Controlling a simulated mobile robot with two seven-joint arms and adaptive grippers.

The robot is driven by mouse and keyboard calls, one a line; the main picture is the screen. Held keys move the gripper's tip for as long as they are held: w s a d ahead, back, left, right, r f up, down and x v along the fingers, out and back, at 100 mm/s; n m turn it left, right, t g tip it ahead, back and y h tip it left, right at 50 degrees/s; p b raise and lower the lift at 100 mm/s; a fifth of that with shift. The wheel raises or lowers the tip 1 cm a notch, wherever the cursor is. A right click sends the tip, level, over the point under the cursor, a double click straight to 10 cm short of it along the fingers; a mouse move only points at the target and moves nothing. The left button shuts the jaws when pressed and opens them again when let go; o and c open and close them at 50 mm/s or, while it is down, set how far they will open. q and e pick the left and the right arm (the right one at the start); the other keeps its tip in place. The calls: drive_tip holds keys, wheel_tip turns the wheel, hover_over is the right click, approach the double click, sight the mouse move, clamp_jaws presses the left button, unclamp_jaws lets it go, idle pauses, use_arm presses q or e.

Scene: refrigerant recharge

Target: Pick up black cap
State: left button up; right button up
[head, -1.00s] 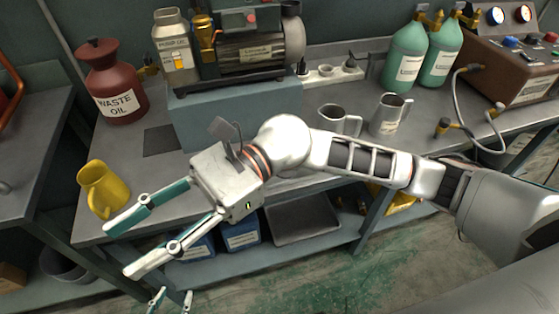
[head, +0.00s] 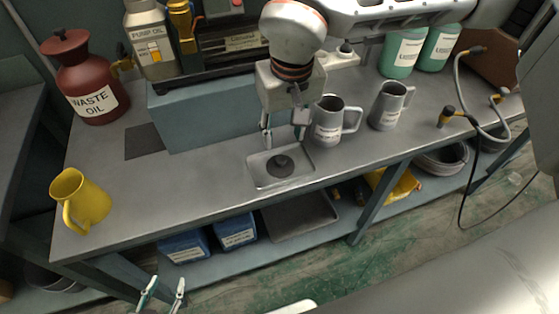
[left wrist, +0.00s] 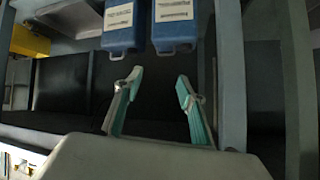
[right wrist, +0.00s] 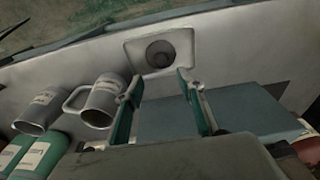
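The black cap (head: 281,165) lies in a small shallow grey tray (head: 263,183) near the bench's front edge. In the right wrist view the cap (right wrist: 159,53) shows as a dark disc in the tray (right wrist: 187,46), just beyond my fingertips. My right gripper (head: 283,133) is open and empty, pointing down above the tray's back edge, apart from the cap. Its open fingers also show in the right wrist view (right wrist: 160,77). My left gripper (head: 165,285) is open and empty in front of the bench, low in the head view; the left wrist view shows its spread fingers (left wrist: 160,78).
Two grey metal jugs (head: 327,126) (head: 384,107) stand right of the tray. A blue-grey block (head: 205,120) with a pump stands behind left. A yellow jug (head: 82,203) and red waste oil can (head: 88,85) stand left. The bench between is mostly clear.

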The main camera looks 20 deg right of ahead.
sight(281, 159)
drive_tip(key=f, duration=0.3)
drive_tip(key=f+b, duration=0.1)
drive_tip(key=f, duration=0.3)
drive_tip(key=shift+w+a+f, duration=0.2)
drive_tip(key=shift+f, duration=0.1)
clamp_jaws()
